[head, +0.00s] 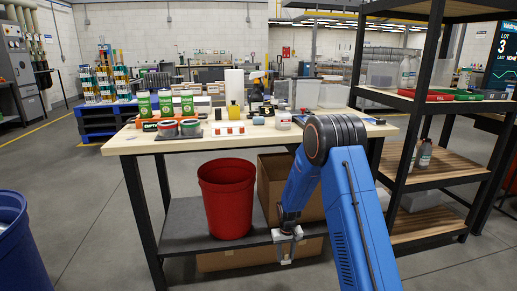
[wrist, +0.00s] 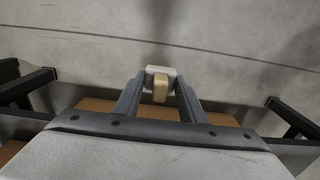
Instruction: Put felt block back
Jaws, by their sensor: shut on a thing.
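My gripper (head: 286,255) hangs low in front of the workbench (head: 350,136), below the bench top and near the front edge of the lower shelf. In the wrist view my gripper (wrist: 159,88) is shut on a small block with a white part and a tan part, which looks like the felt block (wrist: 160,73). The block sits between the fingertips, with bare floor beyond it. In the head view the block is too small to make out clearly at the fingertips.
A red bucket (head: 226,200) and a cardboard box (head: 268,180) stand underneath. A black shelf rack (head: 425,110) stands right.

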